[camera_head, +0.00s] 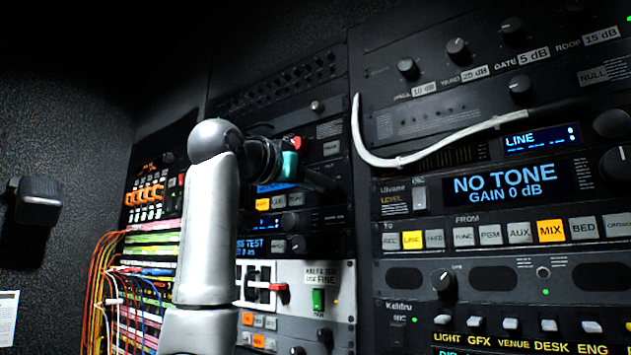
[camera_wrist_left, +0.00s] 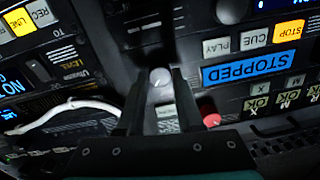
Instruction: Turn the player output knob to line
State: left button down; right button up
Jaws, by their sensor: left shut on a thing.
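My left gripper (camera_head: 325,182) reaches to the rack just left of the display column in the head view. In the left wrist view, the two dark fingers of the gripper (camera_wrist_left: 160,95) stand either side of a small round grey knob (camera_wrist_left: 160,77), with their tips closed on it. A small pale label (camera_wrist_left: 166,112) sits below this knob. The knob's pointer and scale are too small to read. In the head view the gripper hides this knob. My right gripper is in neither view.
A red knob (camera_wrist_left: 211,120) is close beside the right finger; a "STOPPED" display (camera_wrist_left: 247,67) lies beyond it. A white cable (camera_head: 430,150) hangs across the rack right of the gripper. A "NO TONE" display (camera_head: 497,184) is at right. Coloured patch cables (camera_head: 105,265) hang at left.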

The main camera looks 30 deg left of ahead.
pick_arm(q)
jog(key=shift+f+m, duration=0.15)
jog(key=shift+m, duration=0.15)
jog(key=c, duration=0.5)
grip_release()
jog(key=shift+c, duration=0.2)
jog(key=s+b, duration=0.4)
jog(key=s, duration=1.1)
jog(key=shift+s+a, duration=0.15)
jog(key=shift+a, duration=0.2)
